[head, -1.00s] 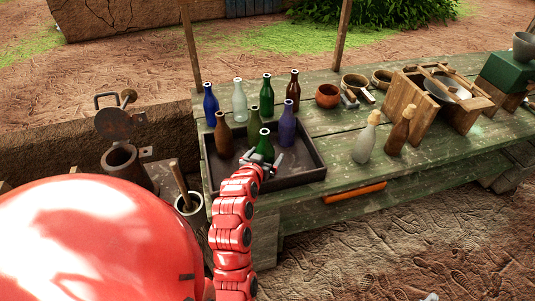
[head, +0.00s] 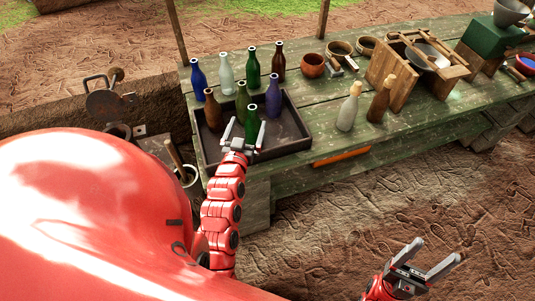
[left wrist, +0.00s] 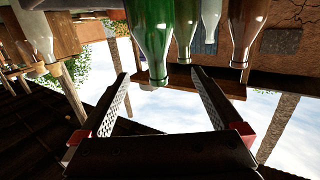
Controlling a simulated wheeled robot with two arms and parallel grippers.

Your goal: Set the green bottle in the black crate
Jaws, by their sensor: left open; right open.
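A green bottle (head: 252,124) stands upright near the front of the black crate (head: 296,142). My left gripper (head: 245,132) is open at the crate's front edge, with its fingers pointing toward that bottle. In the left wrist view, the picture is upside down and the green bottle (left wrist: 152,35) shows beyond and between the spread fingers, not gripped. A brown bottle (head: 212,112), an olive bottle (head: 241,98) and a purple bottle (head: 273,95) also stand in the crate. A dark green bottle (head: 252,68) stands behind it. My right gripper (head: 432,254) is open and empty over the ground.
A blue bottle (head: 198,82), a clear bottle (head: 226,74) and a brown bottle (head: 278,64) stand behind the crate on the green table (head: 320,110). A pale bottle (head: 348,110) and a corked brown bottle (head: 380,101) stand to the right. Bowls are further back.

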